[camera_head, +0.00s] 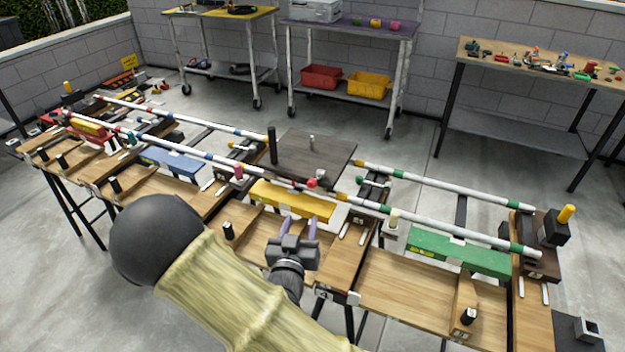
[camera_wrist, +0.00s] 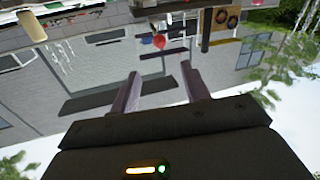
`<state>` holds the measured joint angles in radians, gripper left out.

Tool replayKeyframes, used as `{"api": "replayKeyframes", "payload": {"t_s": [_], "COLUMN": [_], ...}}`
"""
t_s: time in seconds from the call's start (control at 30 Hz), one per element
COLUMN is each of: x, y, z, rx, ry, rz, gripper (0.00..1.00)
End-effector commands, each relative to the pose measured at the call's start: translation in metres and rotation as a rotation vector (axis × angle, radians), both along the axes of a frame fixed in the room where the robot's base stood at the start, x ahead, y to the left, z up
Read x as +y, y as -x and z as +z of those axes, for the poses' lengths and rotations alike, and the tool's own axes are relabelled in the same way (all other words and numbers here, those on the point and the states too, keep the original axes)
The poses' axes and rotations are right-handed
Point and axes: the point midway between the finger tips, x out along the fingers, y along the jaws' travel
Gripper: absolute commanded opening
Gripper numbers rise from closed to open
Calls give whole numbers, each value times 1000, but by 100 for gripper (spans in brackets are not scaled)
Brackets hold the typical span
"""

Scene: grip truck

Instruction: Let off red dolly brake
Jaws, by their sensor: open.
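A dark flat dolly platform (camera_head: 325,150) sits across two white rails with coloured bands, near the middle of the bench. A small red knob (camera_head: 311,183) is at its near edge, by the near rail. A red ball-shaped knob (camera_wrist: 159,41), likely the same one, shows in the wrist view beyond my fingertips. My gripper (camera_head: 299,224) is open and empty, on the near side of the knob and apart from it. Both fingers also show in the wrist view (camera_wrist: 159,70), with the knob roughly between their lines. Whether the brake is on cannot be told.
The near rail (camera_head: 390,209) runs between my gripper and the platform. A yellow beam (camera_head: 290,199) lies close by; a green beam (camera_head: 460,252) lies to the right. A dark upright post (camera_head: 272,146) stands at the platform's left. Carts and a parts table (camera_head: 560,62) stand behind.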

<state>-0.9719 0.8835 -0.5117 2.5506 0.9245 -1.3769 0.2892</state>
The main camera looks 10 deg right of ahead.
Motion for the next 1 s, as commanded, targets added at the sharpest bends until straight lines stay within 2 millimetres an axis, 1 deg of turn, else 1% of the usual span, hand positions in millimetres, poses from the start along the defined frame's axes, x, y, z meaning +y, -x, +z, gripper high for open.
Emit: {"api": "replayKeyframes", "payload": {"t_s": [0.17, 0.37, 0.8, 1.0], "x": [-7, -21, -50, -60], "y": [-18, -50, -122, -150], "z": [-3, 1, 0, 0], "rx": [-4, -2, -1, -1], "ry": [-3, 1, 0, 0], "rz": [-2, -2, -2, 0], "gripper": [46, 46, 46, 46]}}
